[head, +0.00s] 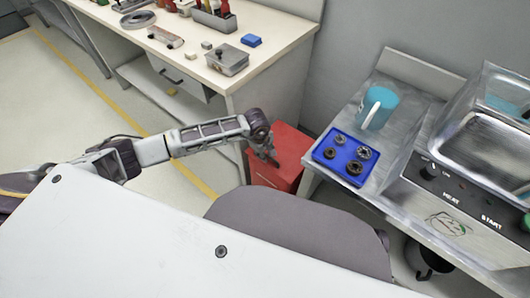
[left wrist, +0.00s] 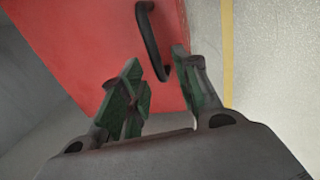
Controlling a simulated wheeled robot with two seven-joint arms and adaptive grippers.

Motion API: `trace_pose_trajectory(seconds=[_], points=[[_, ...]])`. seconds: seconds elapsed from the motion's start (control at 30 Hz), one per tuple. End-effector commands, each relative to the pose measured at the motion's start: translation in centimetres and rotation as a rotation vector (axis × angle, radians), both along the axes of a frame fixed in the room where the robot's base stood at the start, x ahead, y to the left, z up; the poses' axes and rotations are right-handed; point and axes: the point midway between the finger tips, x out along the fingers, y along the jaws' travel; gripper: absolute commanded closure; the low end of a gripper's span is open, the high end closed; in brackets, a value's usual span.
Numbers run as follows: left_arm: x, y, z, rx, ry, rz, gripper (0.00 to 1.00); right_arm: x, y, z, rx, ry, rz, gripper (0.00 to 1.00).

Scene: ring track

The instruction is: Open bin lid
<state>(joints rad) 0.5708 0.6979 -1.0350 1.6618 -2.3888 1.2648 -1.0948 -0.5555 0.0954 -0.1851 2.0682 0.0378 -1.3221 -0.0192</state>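The red bin (head: 284,152) stands on the floor between the wooden workbench and the metal table. Its red surface (left wrist: 85,40) fills much of the left wrist view, with a black bar handle (left wrist: 153,42) on it. My left gripper (head: 270,158) is over the bin in the head view. In the left wrist view my left gripper (left wrist: 160,85) is open, its two fingers apart. The lower end of the handle lies between or just beyond the fingertips; I cannot tell whether they touch it. The bin's lid looks closed. My right gripper is not in view.
A metal table (head: 395,118) at the right holds a blue tray (head: 326,150) with several ring parts, a teal mug (head: 378,106) and a machine. A workbench (head: 285,30) with tools stands behind. Open floor (head: 60,110) lies at the left.

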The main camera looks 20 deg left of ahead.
Motion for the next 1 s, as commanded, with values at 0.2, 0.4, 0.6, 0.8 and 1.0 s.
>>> trace_pose_trajectory(seconds=[0.2,0.4,0.6,0.8,1.0], points=[[-0.01,-0.01,0.02,0.0,0.0,0.0,0.74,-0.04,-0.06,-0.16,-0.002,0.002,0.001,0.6],[-0.02,0.0,0.02,0.0,0.0,0.0,1.0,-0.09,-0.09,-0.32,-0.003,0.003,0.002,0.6],[-0.01,-0.01,0.03,0.0,0.0,0.0,1.0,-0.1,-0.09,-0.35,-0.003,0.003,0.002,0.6],[0.01,-0.01,0.07,0.001,0.002,0.0,1.0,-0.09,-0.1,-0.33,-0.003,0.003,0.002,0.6],[0.18,-0.05,0.45,0.005,0.015,0.001,1.0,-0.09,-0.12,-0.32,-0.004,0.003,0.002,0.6]])
